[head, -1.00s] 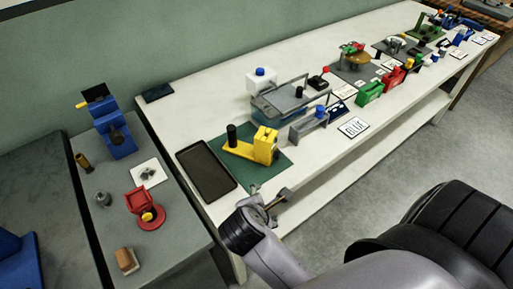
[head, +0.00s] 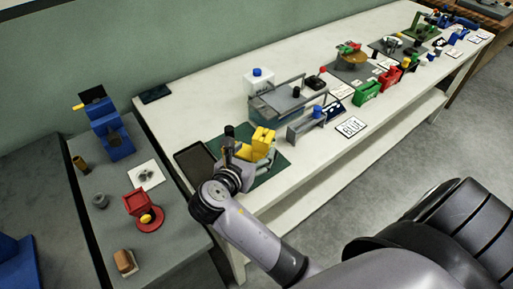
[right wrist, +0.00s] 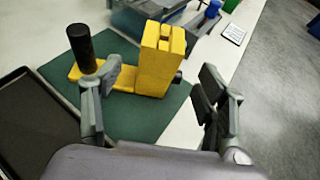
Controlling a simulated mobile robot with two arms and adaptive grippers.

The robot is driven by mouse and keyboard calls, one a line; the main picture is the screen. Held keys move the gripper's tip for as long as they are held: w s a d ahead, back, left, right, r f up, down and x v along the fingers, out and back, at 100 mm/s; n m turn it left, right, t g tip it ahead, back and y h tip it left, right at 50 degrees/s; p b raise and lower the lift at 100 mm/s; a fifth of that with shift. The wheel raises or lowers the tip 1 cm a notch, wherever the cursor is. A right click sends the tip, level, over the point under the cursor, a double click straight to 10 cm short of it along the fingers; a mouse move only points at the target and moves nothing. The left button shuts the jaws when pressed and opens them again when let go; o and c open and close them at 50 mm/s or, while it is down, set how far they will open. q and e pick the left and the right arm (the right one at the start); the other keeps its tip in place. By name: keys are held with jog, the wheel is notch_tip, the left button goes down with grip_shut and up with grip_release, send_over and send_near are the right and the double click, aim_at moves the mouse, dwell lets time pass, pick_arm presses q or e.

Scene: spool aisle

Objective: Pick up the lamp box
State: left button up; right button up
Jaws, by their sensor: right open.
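A yellow fixture (head: 264,139) stands on a dark green mat (head: 274,171) on the white bench. It has a tall block and a flat arm with a black upright cylinder (head: 229,131). In the right wrist view the yellow block (right wrist: 155,65) shows ahead, between the spread fingers, and the cylinder (right wrist: 81,48) stands left of it. My right gripper (head: 246,160) is open and empty, low over the front of the mat, partly hiding the fixture in the head view. I cannot tell which object is the lamp box. My left gripper is not in view.
A black tray (head: 192,162) lies left of the mat. A clear bin (head: 262,108) and a grey fixture (head: 303,128) stand behind and right. A grey side table (head: 178,222) holds a red stand (head: 137,203). Bare white bench shows at the front right.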

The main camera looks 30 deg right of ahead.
aim_at(260, 145)
jog(key=x, duration=0.8)
jog(key=shift+d+f+p, duration=0.15)
jog(key=shift+p, duration=0.15)
jog(key=shift+c, duration=0.4)
grip_shut()
